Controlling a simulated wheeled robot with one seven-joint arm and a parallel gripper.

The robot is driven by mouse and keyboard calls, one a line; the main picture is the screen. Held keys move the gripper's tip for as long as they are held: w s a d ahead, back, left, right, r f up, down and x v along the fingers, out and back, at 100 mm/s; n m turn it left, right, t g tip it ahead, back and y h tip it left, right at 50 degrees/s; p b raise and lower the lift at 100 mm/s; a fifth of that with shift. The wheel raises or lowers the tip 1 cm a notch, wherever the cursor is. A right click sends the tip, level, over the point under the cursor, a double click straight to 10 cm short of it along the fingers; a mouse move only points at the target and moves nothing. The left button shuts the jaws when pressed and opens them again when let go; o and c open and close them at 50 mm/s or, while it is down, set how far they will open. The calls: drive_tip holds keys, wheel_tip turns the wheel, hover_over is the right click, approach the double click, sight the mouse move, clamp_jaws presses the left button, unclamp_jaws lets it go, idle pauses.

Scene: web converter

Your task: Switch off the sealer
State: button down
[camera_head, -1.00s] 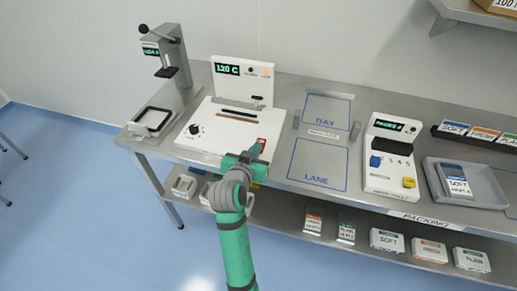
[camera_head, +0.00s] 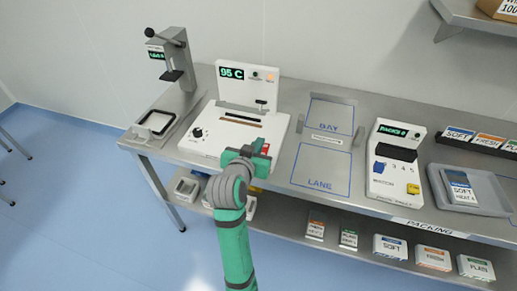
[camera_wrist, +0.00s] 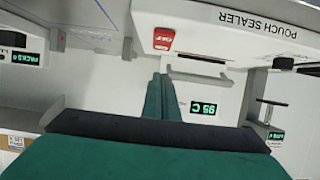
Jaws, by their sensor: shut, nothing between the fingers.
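The pouch sealer (camera_head: 218,143) is a white machine on the bench with an upright back panel. Its green display (camera_head: 232,73) reads 95 C, and an orange lamp (camera_head: 270,76) shows beside it. A red switch (camera_wrist: 164,39) sits on the sealer's front right corner, just past my fingertips in the wrist view; its small lettering is hard to read. In the head view my gripper (camera_head: 258,149) partly covers that corner. My gripper, green and shut with nothing in it, also shows in the wrist view (camera_wrist: 160,80). I cannot tell whether it touches the switch.
A black knob (camera_head: 197,133) is on the sealer's front left. A lever press (camera_head: 173,60) and a tray (camera_head: 157,123) stand left. The marked bay and lane (camera_head: 322,150) are empty. A white packing counter (camera_head: 396,165) and grey tray (camera_head: 470,195) are farther right.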

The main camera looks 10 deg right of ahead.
drive_tip(key=s+a, duration=0.5)
drive_tip(key=s, duration=0.4)
drive_tip(key=shift+r, duration=0.3)
drive_tip(key=shift+f, duration=0.15)
